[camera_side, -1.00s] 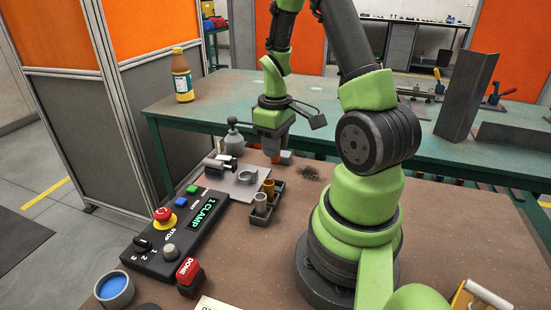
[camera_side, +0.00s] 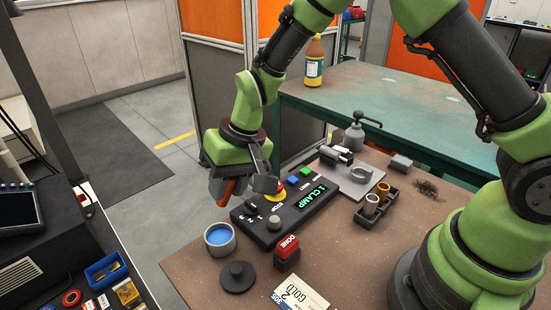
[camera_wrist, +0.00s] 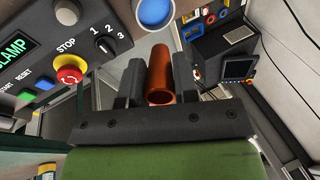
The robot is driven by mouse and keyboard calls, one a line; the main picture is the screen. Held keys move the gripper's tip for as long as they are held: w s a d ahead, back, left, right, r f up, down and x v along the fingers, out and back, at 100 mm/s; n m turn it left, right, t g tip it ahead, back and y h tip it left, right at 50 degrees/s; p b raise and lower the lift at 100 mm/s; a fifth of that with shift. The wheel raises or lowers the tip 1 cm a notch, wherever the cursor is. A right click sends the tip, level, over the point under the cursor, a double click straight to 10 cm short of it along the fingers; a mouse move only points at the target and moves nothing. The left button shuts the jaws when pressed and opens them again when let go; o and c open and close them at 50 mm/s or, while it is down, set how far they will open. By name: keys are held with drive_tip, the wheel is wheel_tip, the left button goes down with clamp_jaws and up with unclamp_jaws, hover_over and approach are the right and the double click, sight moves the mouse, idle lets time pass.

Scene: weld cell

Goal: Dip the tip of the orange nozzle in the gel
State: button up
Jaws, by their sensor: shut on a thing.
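The orange nozzle (camera_side: 226,191) is a short tube held in my gripper (camera_side: 238,186). In the wrist view the orange nozzle (camera_wrist: 160,70) sits between both fingers (camera_wrist: 159,84), its open end facing the camera. The blue gel (camera_side: 218,235) fills a grey round cup (camera_side: 221,250) at the table's front left edge. My gripper and the nozzle are above the cup in the side view, with the nozzle tip apart from the gel. The gel also shows at the top of the wrist view (camera_wrist: 154,11).
A control box (camera_side: 268,226) with a red stop button stands right of the cup. A dark round lid (camera_side: 237,276) and a red DONE button (camera_side: 288,246) are nearby. A holder (camera_side: 377,217) bears two more nozzles. A grey fixture plate (camera_side: 357,183) stands behind.

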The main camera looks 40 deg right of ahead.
drive_tip(key=shift+s+x, duration=0.25)
drive_tip(key=shift+x, duration=0.8)
drive_tip(key=shift+s+x, duration=0.2)
drive_tip(key=shift+x, duration=0.8)
drive_tip(key=shift+s+x, duration=0.25)
drive_tip(key=shift+x, duration=0.8)
drive_tip(key=shift+x, duration=0.75)
drive_tip(key=shift+s, duration=0.1)
wheel_tip(320, 180, up, 7)
idle(0.4)
drive_tip(key=shift+d, duration=0.1)
idle(0.4)
